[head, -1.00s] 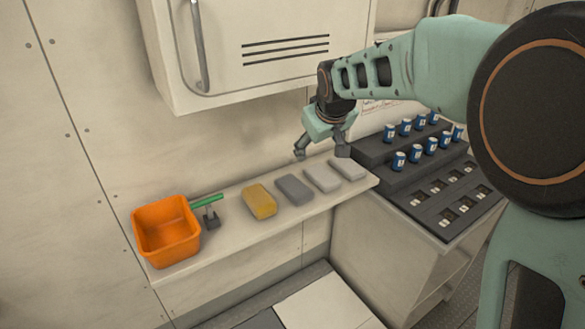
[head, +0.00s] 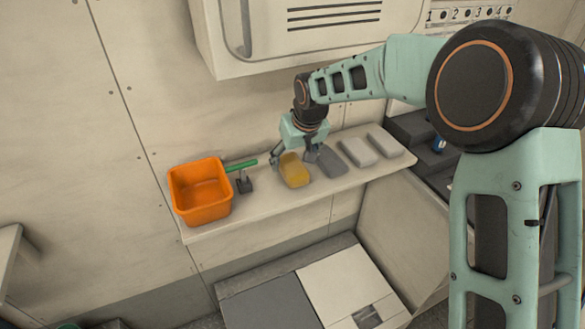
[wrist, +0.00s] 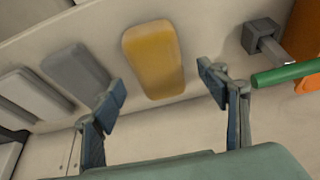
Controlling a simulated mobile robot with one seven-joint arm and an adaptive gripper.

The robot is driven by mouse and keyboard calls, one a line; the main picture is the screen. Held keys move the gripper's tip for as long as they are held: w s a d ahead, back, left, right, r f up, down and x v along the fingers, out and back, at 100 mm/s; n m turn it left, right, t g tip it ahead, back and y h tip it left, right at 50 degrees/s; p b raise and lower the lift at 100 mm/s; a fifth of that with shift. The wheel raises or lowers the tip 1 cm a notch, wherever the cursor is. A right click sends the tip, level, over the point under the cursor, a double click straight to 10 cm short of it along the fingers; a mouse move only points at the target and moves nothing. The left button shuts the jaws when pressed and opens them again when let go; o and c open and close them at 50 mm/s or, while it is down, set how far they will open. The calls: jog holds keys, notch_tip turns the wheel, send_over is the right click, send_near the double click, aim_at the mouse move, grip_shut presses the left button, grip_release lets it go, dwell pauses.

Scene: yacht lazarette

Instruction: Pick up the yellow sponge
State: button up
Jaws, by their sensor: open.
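The yellow sponge (head: 294,171) lies flat on the narrow shelf (head: 260,204), between a green-handled tool and a grey sponge. In the wrist view the yellow sponge (wrist: 153,60) sits beyond the fingertips, roughly centred between them. My gripper (head: 294,158) is open and empty, above and just behind the sponge in the head view. In the wrist view its two fingers (wrist: 162,88) are spread wider than the sponge. I see no contact with the sponge.
The grey sponge (head: 332,163) lies close to the right, with two pale sponges (head: 357,152) (head: 386,142) beyond. The green-handled tool (head: 242,165) and an orange bin (head: 200,192) stand to the left. A wall cabinet (head: 310,30) hangs above the shelf.

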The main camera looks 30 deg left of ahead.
aim_at(293, 164)
jog(key=shift+x, duration=1.75)
jog(key=shift+f, duration=0.25)
jog(key=c, duration=1)
